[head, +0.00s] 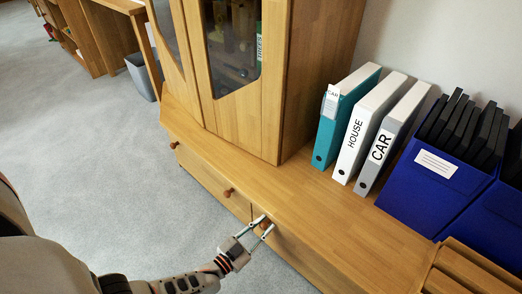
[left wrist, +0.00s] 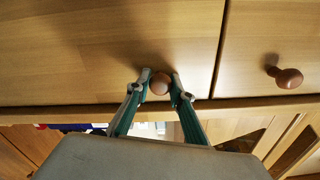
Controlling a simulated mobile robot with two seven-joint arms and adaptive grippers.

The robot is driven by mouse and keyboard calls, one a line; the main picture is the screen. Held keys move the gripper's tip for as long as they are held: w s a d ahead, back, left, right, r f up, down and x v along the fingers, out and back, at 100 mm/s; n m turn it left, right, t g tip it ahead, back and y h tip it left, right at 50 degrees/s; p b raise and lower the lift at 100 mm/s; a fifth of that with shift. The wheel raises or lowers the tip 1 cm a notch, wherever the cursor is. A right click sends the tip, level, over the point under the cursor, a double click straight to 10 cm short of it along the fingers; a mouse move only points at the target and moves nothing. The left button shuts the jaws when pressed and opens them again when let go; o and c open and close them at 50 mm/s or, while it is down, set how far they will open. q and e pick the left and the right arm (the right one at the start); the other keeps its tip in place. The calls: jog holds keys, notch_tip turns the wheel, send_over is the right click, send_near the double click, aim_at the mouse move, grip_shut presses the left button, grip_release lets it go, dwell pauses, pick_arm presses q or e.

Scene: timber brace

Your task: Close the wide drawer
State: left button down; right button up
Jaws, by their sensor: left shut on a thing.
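The low wooden cabinet has drawer fronts along its front face. My left gripper (head: 262,226) is shut on a round brown knob (left wrist: 159,84) on the drawer front (left wrist: 90,55) right of a vertical seam in the head view. The adjoining drawer front (head: 209,183) has a knob (head: 228,192) near that seam, which also shows in the left wrist view (left wrist: 289,77). Another knob (head: 174,145) sits further left. The fronts look nearly flush; I cannot tell which drawer is the wide one or any small opening. My right gripper is not in view.
On the cabinet top (head: 300,195) stand a glass-doored cupboard (head: 275,80), a teal binder (head: 333,125), two white-spined binders (head: 358,130) and blue file boxes (head: 440,190). Open grey carpet (head: 100,150) lies in front. A grey bin (head: 140,75) stands far off.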

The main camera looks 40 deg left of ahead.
pick_arm(q)
jog(key=shift+w+r, duration=0.1)
jog(key=shift+w, duration=0.15)
jog(key=c, duration=1.9)
grip_release()
jog(key=shift+o, duration=0.7)
jog(key=shift+w, duration=0.1)
jog(key=s, duration=1.2)
jog(key=shift+a, duration=0.45)
jog(key=shift+s, duration=0.1)
